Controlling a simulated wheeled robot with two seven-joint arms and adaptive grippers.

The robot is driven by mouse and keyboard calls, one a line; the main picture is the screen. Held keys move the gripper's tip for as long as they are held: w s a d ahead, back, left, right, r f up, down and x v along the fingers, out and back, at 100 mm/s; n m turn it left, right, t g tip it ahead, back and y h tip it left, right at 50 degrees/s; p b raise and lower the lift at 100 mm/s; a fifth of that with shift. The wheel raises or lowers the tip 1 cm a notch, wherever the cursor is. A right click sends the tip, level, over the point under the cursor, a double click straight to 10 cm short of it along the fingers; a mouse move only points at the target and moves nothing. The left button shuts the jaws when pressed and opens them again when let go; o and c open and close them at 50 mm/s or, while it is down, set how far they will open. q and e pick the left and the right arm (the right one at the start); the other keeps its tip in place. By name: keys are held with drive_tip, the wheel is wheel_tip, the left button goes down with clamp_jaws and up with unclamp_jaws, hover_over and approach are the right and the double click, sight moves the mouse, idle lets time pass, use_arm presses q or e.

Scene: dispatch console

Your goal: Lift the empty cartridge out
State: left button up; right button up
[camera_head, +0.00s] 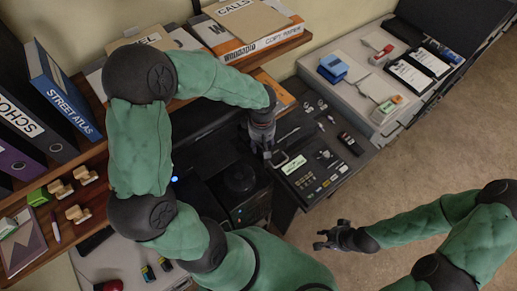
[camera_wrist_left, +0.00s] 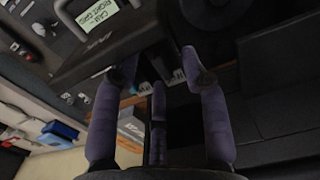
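I cannot make out the empty cartridge for certain in either view. My left gripper (camera_head: 264,143) hangs over the near left edge of the dark console panel (camera_head: 335,148). In the left wrist view the left gripper (camera_wrist_left: 160,68) has its fingers spread, with nothing held between them. A dark block with a pale lettered label (camera_wrist_left: 98,13) is just beyond its fingers, to the left; the label also shows in the head view (camera_head: 293,165). My right gripper (camera_head: 334,236) is open and empty over the carpet, away from the console.
A wooden shelf (camera_head: 95,190) with binders and small stamps is at the left. A black disc-shaped part (camera_head: 239,178) sits left of the panel. A grey desk (camera_head: 345,75) with a blue box (camera_head: 333,68) and cards is behind. The carpet (camera_head: 450,130) at right is clear.

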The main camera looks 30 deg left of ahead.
use_arm(q)
clamp_jaws()
